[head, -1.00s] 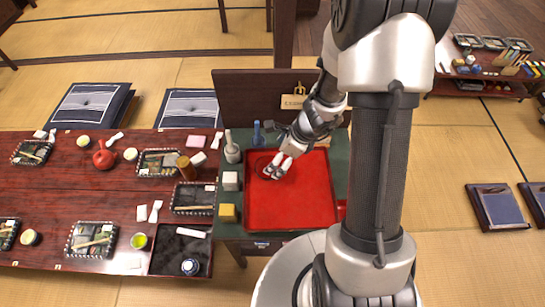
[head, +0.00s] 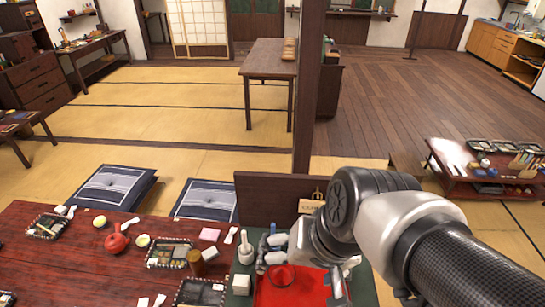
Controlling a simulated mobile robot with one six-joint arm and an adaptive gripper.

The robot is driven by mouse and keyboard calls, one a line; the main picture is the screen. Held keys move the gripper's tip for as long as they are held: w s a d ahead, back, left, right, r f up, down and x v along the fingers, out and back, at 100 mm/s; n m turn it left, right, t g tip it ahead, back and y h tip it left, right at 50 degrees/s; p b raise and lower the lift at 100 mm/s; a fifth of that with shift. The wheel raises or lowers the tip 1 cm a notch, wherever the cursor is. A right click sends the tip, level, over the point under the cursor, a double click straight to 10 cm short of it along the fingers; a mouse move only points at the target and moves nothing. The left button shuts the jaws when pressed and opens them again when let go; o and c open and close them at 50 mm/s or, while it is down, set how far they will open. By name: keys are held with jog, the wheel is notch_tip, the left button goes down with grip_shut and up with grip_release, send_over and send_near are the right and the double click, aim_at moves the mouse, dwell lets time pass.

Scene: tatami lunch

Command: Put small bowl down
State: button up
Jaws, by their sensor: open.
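The small red bowl (head: 282,276) sits upright on the red tray (head: 262,296) near its far edge, in the lower middle of the head view. Its colour nearly matches the tray, so its outline is faint. My gripper (head: 267,250) is open, with its pale fingertips pointing left, just behind the bowl in the picture. The bowl appears apart from the fingers, and nothing shows between them. My arm hides the right part of the tray, and the near part is cut off by the frame.
A white bottle (head: 245,246) and a white block (head: 241,285) stand left of the tray. A dark panel (head: 262,195) rises behind it. A low red table (head: 70,265) at left holds a red teapot (head: 117,243) and bento boxes. Open floor lies beyond.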

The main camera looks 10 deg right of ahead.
jog(key=s+d+n, duration=0.1)
jog(key=s+r+n+h, duration=0.1)
jog(key=s, duration=0.1)
jog(key=s+d+r+n, duration=0.1)
jog(key=shift+s+d+r+n+t+h, duration=0.15)
jog(key=shift+d+n+t+h, duration=0.2)
jog(key=shift+n+t+h, duration=0.05)
